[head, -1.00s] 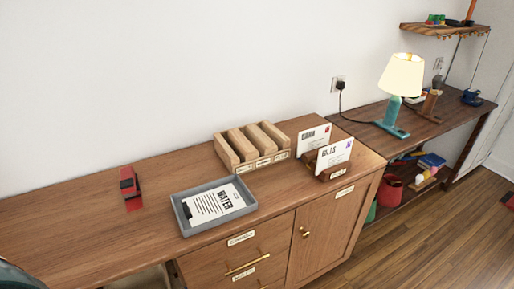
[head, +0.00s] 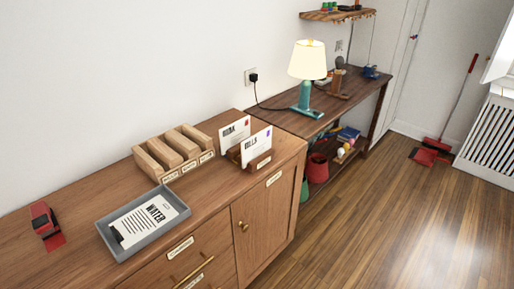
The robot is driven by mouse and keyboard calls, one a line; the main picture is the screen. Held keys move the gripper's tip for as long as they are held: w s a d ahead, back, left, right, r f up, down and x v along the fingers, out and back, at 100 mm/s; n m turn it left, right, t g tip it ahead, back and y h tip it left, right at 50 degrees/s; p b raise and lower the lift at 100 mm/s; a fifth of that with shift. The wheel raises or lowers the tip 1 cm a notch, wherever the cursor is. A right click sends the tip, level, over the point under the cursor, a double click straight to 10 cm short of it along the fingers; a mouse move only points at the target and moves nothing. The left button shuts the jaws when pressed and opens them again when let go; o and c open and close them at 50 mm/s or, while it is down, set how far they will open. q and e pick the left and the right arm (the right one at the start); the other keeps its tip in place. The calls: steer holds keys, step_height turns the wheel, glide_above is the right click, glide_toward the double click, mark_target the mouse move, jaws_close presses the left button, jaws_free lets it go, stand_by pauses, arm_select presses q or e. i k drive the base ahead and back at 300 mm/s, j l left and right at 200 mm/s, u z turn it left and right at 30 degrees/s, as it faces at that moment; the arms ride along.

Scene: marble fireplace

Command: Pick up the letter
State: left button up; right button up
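A white letter (head: 146,222) with the printed word "WATER" lies flat in a shallow grey tray (head: 174,234) on the wooden cabinet. A dark clip-like shape shows at the letter's left edge. Two upright cards, one reading "BILLS" (head: 256,147) and another behind it (head: 234,132), stand in a wooden holder (head: 258,163) to the right. Neither of my grippers is in the head view.
A slotted wooden sorter (head: 174,149) stands behind the tray, and a red device (head: 46,225) lies to its left. A teal lamp (head: 305,95) stands on the farther table (head: 345,92).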

mark_target(254, 146)
steer(key=u, duration=0.45)
steer(key=l+u, duration=0.2)
steer(key=u, duration=0.25)
steer(key=i+l+u, duration=0.1)
steer(key=l+u, duration=0.15)
steer(key=u, duration=0.2)
steer(key=l+u, duration=0.2)
steer(key=u, duration=0.25)
steer(key=k+l+u, duration=0.2)
steer(key=l, duration=0.15)
steer(key=l+u, duration=0.2)
steer(key=l, duration=0.15)
steer(key=k+l+u, duration=0.1)
steer(key=l+u, duration=0.15)
